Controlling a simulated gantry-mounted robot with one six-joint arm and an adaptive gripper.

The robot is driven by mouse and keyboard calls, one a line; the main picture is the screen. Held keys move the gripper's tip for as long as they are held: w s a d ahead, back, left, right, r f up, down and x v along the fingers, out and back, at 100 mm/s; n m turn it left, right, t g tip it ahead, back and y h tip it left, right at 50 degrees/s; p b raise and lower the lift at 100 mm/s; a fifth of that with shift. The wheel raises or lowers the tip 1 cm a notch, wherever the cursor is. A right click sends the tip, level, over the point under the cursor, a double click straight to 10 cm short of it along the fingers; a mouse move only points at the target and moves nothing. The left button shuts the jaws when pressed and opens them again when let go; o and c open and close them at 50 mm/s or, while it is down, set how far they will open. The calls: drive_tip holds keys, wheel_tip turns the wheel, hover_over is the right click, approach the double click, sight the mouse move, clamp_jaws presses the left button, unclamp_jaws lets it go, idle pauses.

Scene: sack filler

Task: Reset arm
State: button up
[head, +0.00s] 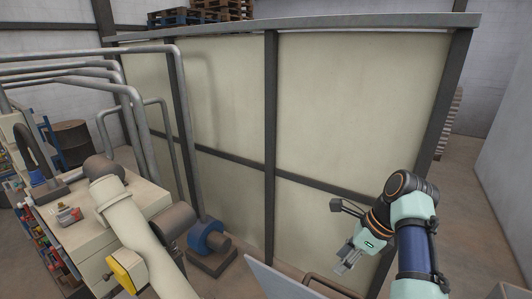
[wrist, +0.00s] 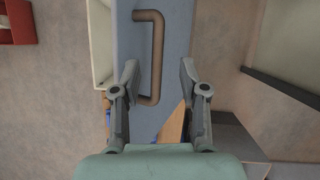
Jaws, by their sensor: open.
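My gripper (head: 345,262) hangs at the lower right of the head view, in front of the beige panelled enclosure (head: 320,120). In the wrist view my gripper (wrist: 159,72) has its two fingers spread apart with nothing between them that it grips. A brown bar handle (wrist: 160,50) on a blue-grey panel (wrist: 128,40) lies beyond the fingers. The handle appears apart from the fingers, though its depth is hard to tell. A brown handle (head: 330,287) also shows at the bottom edge of the head view.
A blue motor unit (head: 207,240) sits by the enclosure. A red bin (wrist: 17,22) is at upper left in the wrist view. Floor shows at right.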

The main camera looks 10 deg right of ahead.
drive_tip(key=w+a+f+n+t+h, duration=0.3)
drive_tip(key=w+a+f+n+t, duration=0.15)
drive_tip(key=w+a+n, duration=0.35)
drive_tip(key=s+a+r+n+t+h, duration=0.1)
drive_tip(key=s+a+r+n+t, duration=0.1)
drive_tip(key=a+n+t, duration=0.35)
drive_tip(key=s+a+r+n+t, duration=0.3)
drive_tip(key=s+a+r+n, duration=0.2)
drive_tip(key=s+n, duration=0.15)
drive_tip(key=s+a+r+n+t, duration=0.3)
drive_tip(key=s+a+r+n, duration=0.2)
drive_tip(key=s, duration=0.3)
drive_tip(key=s+f+g, duration=0.5)
drive_tip(key=s+f, duration=0.3)
drive_tip(key=f, duration=0.3)
drive_tip(key=shift+s+d, duration=0.3)
drive_tip(key=shift+d, duration=0.05)
